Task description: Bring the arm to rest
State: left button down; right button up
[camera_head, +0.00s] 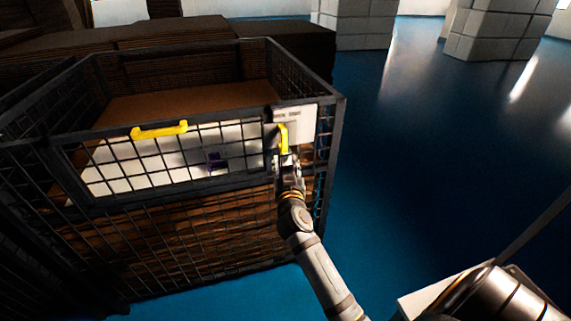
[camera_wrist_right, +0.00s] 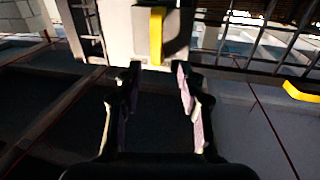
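My right gripper (camera_head: 288,167) is at the front right corner of a black wire-mesh cage (camera_head: 340,130). In the right wrist view, its two fingers (camera_wrist_right: 160,78) stand apart with nothing between them. A yellow upright latch handle (camera_head: 284,138) on a pale plate (camera_head: 306,124) is just beyond the fingertips. The handle also shows in the wrist view (camera_wrist_right: 156,36), apart from the fingers. My left gripper is not in view.
Brown stacked material fills the cage's lower part. Dark stacks (camera_head: 160,32) stand behind. Blue floor (camera_head: 420,160) is open to the right, with white block pillars (camera_head: 500,28) further back.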

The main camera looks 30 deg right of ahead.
jog(key=shift+f, duration=0.1)
dwell(0.4)
notch_tip(320, 180, down, 20)
jog(key=s+a+n+g+y, duration=0.1)
jog(key=a+n+g+y, duration=0.1)
jog(key=n+g+y, duration=0.1)
jog(key=s+f+g+y, duration=0.1)
jog(key=s+f+g, duration=0.1)
jog(key=s+f, duration=0.35)
jog(key=s+a+f+n+g, duration=0.1)
jog(key=s+f, duration=0.1)
jog(key=f, duration=0.6)
jog(key=s+f+g+y, duration=0.1)
jog(key=s+f+g, duration=0.15)
jog(key=f, duration=0.35)
jog(key=s+f+g, duration=0.2)
jog(key=s+f, duration=0.5)
jog(key=s, duration=0.5)
jog(key=s+f+g+y, duration=0.1)
jog(key=s+f+g, duration=0.1)
jog(key=s+f, duration=0.5)
jog(key=s+f+n+g, duration=0.1)
jog(key=s+f, duration=0.6)
jog(key=s, duration=1.1)
jog(key=shift+s+f+g+y, duration=0.15)
jog(key=shift+s+g+y, duration=0.2)
jog(key=shift+g, duration=0.5)
jog(key=shift+w+a, duration=0.1)
jog(key=shift+w, duration=0.05)
